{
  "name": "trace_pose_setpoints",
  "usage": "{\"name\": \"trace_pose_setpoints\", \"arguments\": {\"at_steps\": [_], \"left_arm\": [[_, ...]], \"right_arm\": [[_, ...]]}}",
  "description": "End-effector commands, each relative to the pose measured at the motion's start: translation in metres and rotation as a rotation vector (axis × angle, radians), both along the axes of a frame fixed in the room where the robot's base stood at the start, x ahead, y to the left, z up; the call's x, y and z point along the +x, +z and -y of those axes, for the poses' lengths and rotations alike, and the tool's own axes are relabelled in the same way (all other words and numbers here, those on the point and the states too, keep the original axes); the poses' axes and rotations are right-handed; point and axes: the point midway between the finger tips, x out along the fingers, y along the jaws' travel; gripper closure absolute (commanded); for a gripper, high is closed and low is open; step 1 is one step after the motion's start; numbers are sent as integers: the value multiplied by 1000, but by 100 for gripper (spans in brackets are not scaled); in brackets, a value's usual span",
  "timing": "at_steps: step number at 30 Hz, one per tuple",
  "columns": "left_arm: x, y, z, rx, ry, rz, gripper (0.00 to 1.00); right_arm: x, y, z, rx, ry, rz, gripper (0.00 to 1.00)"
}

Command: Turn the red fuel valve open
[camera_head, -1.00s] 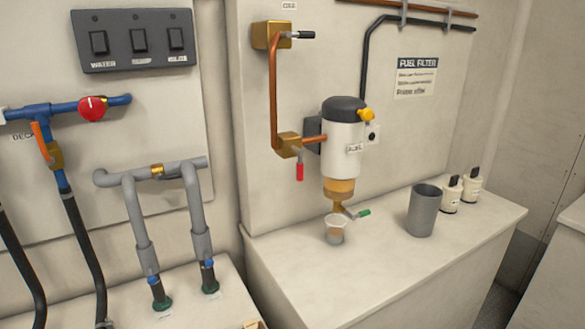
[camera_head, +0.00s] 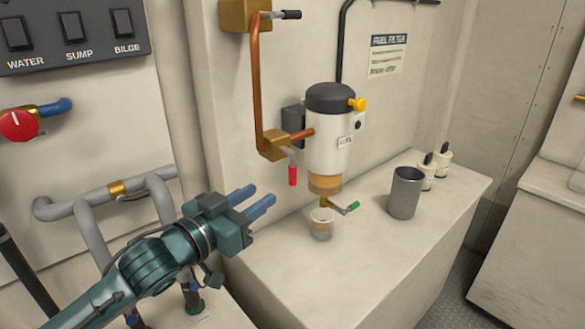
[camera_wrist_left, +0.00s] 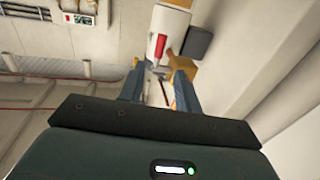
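The red-handled fuel valve (camera_head: 292,174) hangs from a brass valve body (camera_head: 272,146) on the copper pipe, left of the fuel filter (camera_head: 328,135). Its red handle points straight down. My left gripper (camera_head: 261,194) is in front of the wall, lower left of the handle, with a gap between its two blue fingers. It is empty and apart from the handle. In the left wrist view the red handle (camera_wrist_left: 160,47) shows beyond and between the open fingertips (camera_wrist_left: 160,75). My right gripper is not in view.
A clear cup (camera_head: 321,225) stands under the filter's green-tipped drain lever (camera_head: 349,208). A grey cup (camera_head: 405,193) and two small white bottles stand farther right on the counter (camera_head: 370,265). A round red knob (camera_head: 18,124) sits on the blue pipe at left.

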Motion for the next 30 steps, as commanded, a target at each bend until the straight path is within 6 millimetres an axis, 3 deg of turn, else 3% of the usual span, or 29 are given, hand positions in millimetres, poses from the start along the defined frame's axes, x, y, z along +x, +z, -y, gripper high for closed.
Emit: {"name": "trace_pose_setpoints", "arguments": {"at_steps": [9,15,30], "left_arm": [[57,4,39,0,0,2,67],[82,2,54,1,1,3,67],[92,0,61,2,0,2,69]], "right_arm": [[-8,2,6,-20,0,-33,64],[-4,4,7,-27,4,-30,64],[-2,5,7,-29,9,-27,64]]}}
